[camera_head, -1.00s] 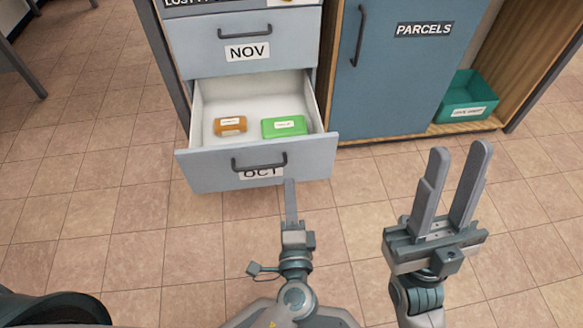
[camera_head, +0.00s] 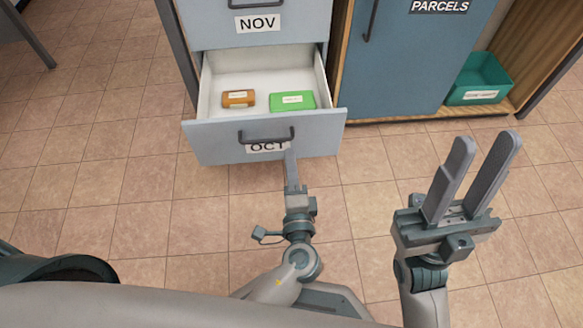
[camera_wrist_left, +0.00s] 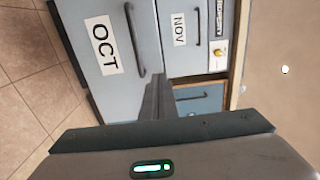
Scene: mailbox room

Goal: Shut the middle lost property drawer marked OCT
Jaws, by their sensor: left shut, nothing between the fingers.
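The OCT drawer (camera_head: 215,142) stands pulled out below the NOV drawer (camera_head: 284,25). Its front has a dark bar handle and an OCT label, partly covered by my left gripper in the head view. An orange item (camera_head: 238,98) and a green box (camera_head: 292,101) lie inside it. My left gripper (camera_head: 291,152) is shut and empty, its fingertips at the drawer front just below the right end of the handle; I cannot tell if they touch. The OCT front also shows in the left wrist view (camera_wrist_left: 105,75). My right gripper (camera_head: 488,142) is open and empty, right of the drawer.
A blue PARCELS door (camera_head: 410,70) is closed to the right of the drawers. A teal bin (camera_head: 480,80) sits in the open shelf beside it. The tiled floor in front of the cabinet is clear.

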